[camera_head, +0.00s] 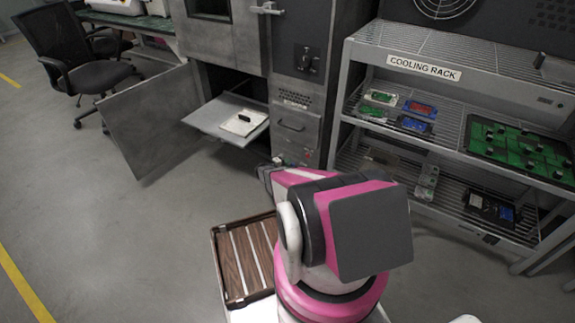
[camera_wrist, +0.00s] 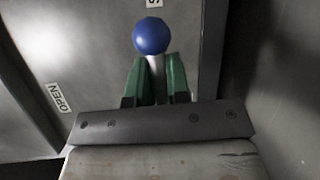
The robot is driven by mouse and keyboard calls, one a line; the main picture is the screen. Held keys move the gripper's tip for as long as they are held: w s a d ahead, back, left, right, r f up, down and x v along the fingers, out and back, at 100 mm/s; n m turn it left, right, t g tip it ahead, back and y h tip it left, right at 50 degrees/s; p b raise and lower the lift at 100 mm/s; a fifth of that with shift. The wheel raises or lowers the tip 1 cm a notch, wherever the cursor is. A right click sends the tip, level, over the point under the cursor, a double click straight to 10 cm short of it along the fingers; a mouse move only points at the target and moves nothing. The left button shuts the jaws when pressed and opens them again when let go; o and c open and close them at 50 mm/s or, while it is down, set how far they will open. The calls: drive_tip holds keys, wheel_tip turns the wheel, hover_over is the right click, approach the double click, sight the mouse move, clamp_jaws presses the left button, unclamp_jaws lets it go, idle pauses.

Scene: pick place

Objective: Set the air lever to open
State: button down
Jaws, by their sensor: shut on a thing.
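The air lever (camera_wrist: 152,37) shows in the wrist view as a pale shaft with a blue ball knob at its end. My gripper (camera_wrist: 155,66) has its two green fingers on either side of the shaft, just below the knob, and is shut on the lever. A white label reading OPEN (camera_wrist: 59,97) is on the grey panel to the lower left of the knob. A second label (camera_wrist: 154,3), cut off by the top edge, is just above the knob. In the head view my arm mostly hides the gripper, and I cannot make out the lever.
A grey cabinet (camera_head: 233,42) has its lower door (camera_head: 152,115) swung open and a tray (camera_head: 213,117) pulled out. A cooling rack (camera_head: 455,44) with circuit boards stands at the right. A chair (camera_head: 97,76) is at the upper left. Open floor lies left.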

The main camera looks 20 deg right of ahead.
drive_tip(key=r+n, duration=0.1)
drive_tip(key=n+h, duration=0.1)
drive_tip(key=shift+w+a+r+n, duration=0.15)
drive_tip(key=shift+w+r+n, duration=0.05)
drive_tip(key=shift+r+n, duration=0.15)
drive_tip(key=shift+w+a+r+n+h, duration=0.15)
drive_tip(key=shift+r+n+h, duration=0.25)
drive_tip(key=shift+n, duration=0.25)
drive_tip(key=shift+w+a+r+n+h, duration=0.15)
drive_tip(key=shift+r+n+h, duration=0.2)
drive_tip(key=shift+n, duration=0.25)
drive_tip(key=n, duration=0.1)
drive_tip(key=w+r+n+t+h, duration=0.1)
drive_tip(key=n, duration=0.1)
drive_tip(key=shift+a+r, duration=0.15)
drive_tip(key=shift+a, duration=0.15)
drive_tip(key=shift+w+a+r+n+t, duration=0.15)
drive_tip(key=shift+w+r+n+t, duration=0.1)
drive_tip(key=shift+n, duration=0.4)
drive_tip(key=shift+w+a+r+n+t, duration=0.15)
drive_tip(key=shift+n+t, duration=0.1)
drive_tip(key=shift+n, duration=0.4)
drive_tip(key=c, duration=1.1)
unclamp_jaws()
drive_tip(key=shift+a, duration=0.1)
drive_tip(key=v, duration=1)
drive_tip(key=shift+a+f, duration=0.3)
drive_tip(key=shift+s, duration=0.1)
